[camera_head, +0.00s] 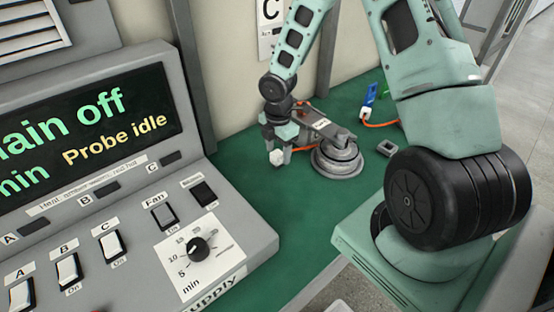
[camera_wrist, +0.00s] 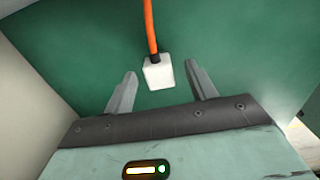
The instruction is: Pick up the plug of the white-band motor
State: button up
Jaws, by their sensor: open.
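A white block-shaped plug (camera_wrist: 158,74) on an orange cable (camera_wrist: 150,28) shows in the wrist view, over the green bench top. My gripper (camera_wrist: 162,69) is open, with one finger on each side of the plug and visible gaps between. The plug's near end lies between the fingers; I cannot tell how far below them it is. In the head view my gripper (camera_head: 279,153) points down at the bench, left of a round grey motor (camera_head: 338,161). I cannot make out a white band on this motor.
A small dark grey block (camera_head: 387,148) lies right of the motor. A grey control panel (camera_head: 140,215) with switches and a dial fills the left. The green bench between is clear.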

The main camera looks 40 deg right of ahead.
aim_at(277, 153)
notch_tip(277, 153, down, 4)
jog(key=shift+a+r, duration=0.15)
jog(key=shift+r, duration=0.1)
jog(key=c, duration=1.2)
jog(key=shift+w+r, duration=0.1)
jog(key=shift+r, duration=0.05)
